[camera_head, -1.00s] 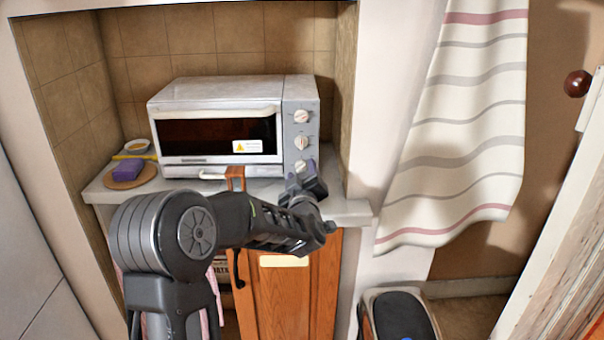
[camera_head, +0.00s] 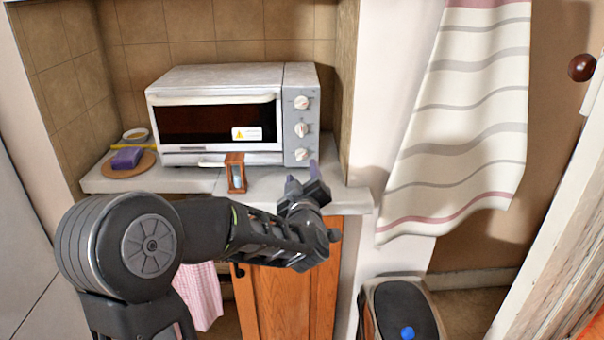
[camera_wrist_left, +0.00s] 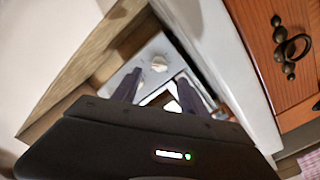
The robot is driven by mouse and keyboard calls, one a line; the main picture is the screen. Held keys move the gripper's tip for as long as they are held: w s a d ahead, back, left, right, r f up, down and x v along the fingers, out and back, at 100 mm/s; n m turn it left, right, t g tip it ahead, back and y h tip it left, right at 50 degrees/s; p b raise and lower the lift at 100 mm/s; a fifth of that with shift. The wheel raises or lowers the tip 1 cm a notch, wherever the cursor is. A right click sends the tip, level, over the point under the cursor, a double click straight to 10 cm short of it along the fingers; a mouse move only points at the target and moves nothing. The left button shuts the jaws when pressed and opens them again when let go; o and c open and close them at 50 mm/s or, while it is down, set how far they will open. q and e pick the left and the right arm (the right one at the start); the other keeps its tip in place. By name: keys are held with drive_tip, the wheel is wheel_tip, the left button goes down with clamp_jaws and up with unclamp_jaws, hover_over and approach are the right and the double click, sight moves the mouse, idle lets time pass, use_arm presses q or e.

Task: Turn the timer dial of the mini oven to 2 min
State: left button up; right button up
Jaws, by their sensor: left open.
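The mini oven (camera_head: 215,122) stands on the counter in the tiled alcove, its door shut. Its grey right panel carries three white dials: top (camera_head: 301,102), middle (camera_head: 301,129) and bottom (camera_head: 301,155). Their markings are too small to read, so I cannot tell the timer setting. My left gripper (camera_head: 303,176) is open and empty, its purple fingertips in front of and just below the bottom dial, apparently not touching it. In the left wrist view one white dial (camera_wrist_left: 159,64) shows beyond the two spread fingers (camera_wrist_left: 160,92). My right gripper is out of view.
A small wood-framed hourglass (camera_head: 236,172) stands before the oven. A purple block (camera_head: 127,158) lies on a round board at left, with a small bowl (camera_head: 135,134) behind. The alcove wall (camera_head: 346,95) is close on the right; a striped curtain (camera_head: 465,120) hangs beyond.

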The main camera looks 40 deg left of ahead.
sight(301, 156)
use_arm(q)
drive_tip(key=b, duration=0.3)
drive_tip(key=shift+s+a+f+n, duration=0.15)
drive_tip(key=shift+f+n, duration=0.25)
drive_tip(key=shift+r+b, duration=0.25)
drive_tip(key=shift+b, duration=0.4)
drive_tip(key=shift+r, duration=0.35)
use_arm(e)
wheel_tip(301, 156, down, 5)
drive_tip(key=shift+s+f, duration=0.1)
use_arm(q)
drive_tip(key=x, duration=0.7)
drive_tip(key=shift+w+a+p, duration=0.2)
drive_tip(key=shift+w+p, duration=0.1)
drive_tip(key=shift+p, duration=0.05)
clamp_jaws()
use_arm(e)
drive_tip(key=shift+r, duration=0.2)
